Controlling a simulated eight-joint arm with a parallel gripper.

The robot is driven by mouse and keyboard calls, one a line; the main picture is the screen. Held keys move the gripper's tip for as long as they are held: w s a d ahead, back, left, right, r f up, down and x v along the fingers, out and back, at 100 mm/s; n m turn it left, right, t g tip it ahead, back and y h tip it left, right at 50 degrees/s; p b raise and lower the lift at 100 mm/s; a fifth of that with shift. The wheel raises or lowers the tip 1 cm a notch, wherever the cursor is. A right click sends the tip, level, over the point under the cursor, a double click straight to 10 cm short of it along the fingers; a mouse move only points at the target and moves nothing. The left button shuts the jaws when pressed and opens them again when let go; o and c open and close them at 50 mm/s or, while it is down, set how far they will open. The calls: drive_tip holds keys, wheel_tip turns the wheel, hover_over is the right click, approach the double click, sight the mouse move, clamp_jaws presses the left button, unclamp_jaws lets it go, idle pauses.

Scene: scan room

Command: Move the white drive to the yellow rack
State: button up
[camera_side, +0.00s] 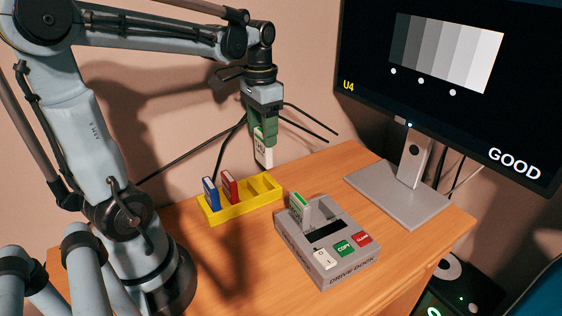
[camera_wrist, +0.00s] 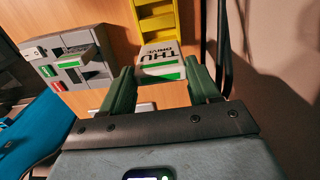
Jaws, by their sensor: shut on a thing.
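The white drive (camera_side: 264,157), with a green stripe and a label reading THU in the wrist view (camera_wrist: 159,61), hangs upright between the green fingers of my gripper (camera_side: 263,138). My gripper is shut on its upper part. The drive is in the air above the back right part of the yellow rack (camera_side: 243,208), clear of it. The rack holds a blue drive (camera_side: 211,194) and a red drive (camera_side: 230,187) at its left; its right slots look empty. In the wrist view the rack (camera_wrist: 175,22) lies just beyond the drive.
A grey drive dock (camera_side: 345,225) stands right of the rack, with a green-topped drive (camera_side: 300,207) upright in it and several labelled buttons in front. A monitor (camera_side: 440,130) reading U4 and GOOD stands behind on a grey base (camera_side: 385,195). Dark cables run behind my gripper.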

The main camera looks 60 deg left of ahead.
sight(264, 160)
drive_tip(key=shift+f, duration=3.2)
drive_tip(key=shift+f, duration=1.05)
drive_tip(key=o, duration=1.7)
drive_tip(key=shift+r, duration=3.55)
drive_tip(key=s+d+t, duration=0.1)
drive_tip(key=d+t, duration=0.6)
drive_tip(key=d, duration=0.5)
drive_tip(key=shift+s+d+f, duration=0.3)
drive_tip(key=shift+d, duration=0.05)
